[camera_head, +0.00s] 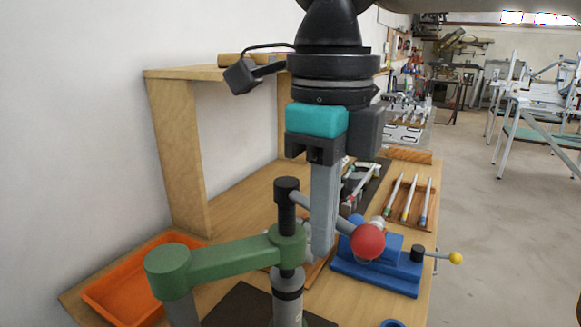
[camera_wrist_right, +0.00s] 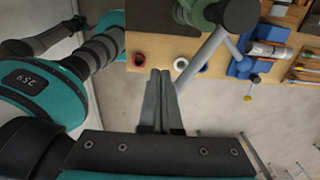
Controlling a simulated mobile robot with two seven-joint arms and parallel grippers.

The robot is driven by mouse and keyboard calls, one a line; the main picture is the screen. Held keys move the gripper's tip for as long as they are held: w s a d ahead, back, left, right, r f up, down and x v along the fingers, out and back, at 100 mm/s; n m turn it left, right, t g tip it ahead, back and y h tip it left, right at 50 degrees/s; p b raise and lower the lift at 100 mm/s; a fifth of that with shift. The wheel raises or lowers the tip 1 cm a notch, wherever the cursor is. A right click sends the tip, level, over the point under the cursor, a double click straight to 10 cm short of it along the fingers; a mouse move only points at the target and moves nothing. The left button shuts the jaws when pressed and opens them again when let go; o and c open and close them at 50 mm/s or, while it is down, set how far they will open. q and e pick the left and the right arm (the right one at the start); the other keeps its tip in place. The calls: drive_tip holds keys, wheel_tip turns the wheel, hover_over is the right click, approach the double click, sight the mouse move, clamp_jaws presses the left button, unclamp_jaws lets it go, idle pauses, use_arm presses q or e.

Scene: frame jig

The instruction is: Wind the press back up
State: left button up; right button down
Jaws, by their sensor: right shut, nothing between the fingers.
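The press has a green arm (camera_head: 225,258) on a grey post, with a dark upright screw (camera_head: 287,207) through its end. A grey lever runs from the screw top towards the front right and ends in a red ball (camera_head: 368,240). In the right wrist view the shut fingers (camera_wrist_right: 160,73) overlap the lower end of the lever (camera_wrist_right: 203,60); the ball is not visible there. I cannot tell whether they touch it. My left gripper is not in view.
A blue vise (camera_head: 375,275) with a yellow-knobbed handle stands right of the press. An orange tray (camera_head: 110,297) lies at left, a wooden shelf (camera_head: 180,150) stands behind. A rack of tools (camera_head: 410,205) sits at the back right. The floor beyond the bench's right edge is open.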

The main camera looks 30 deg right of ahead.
drive_tip(key=d, duration=0.4)
drive_tip(key=shift+d, duration=0.15)
drive_tip(key=d, duration=0.1)
drive_tip(key=w+d, duration=0.1)
drive_tip(key=d+p, duration=0.1)
drive_tip(key=shift+w+d, duration=0.3)
drive_tip(key=shift+d, duration=0.05)
